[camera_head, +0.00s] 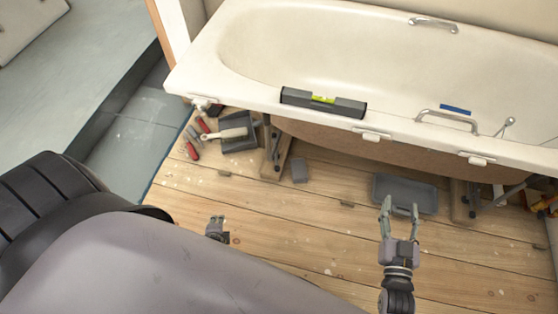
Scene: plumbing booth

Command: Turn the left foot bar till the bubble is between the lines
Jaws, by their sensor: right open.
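A dark spirit level (296,97) lies along the front rim of the white bath (230,88). Its yellow-green vial shows, but it is too small to tell where the bubble sits between the lines. A dark metal foot (276,150) stands under the bath's left part on a wooden block (273,170); its bar cannot be made out clearly. My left gripper (217,222) is low over the floorboards, left of and nearer than that foot, mostly hidden by my arm. My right gripper (401,204) is open and empty, in front of a grey tray.
The grey tray (420,193) lies on the floorboards under the bath. Another foot (465,200) stands at right. The floorboards (310,235) between my grippers are mostly clear.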

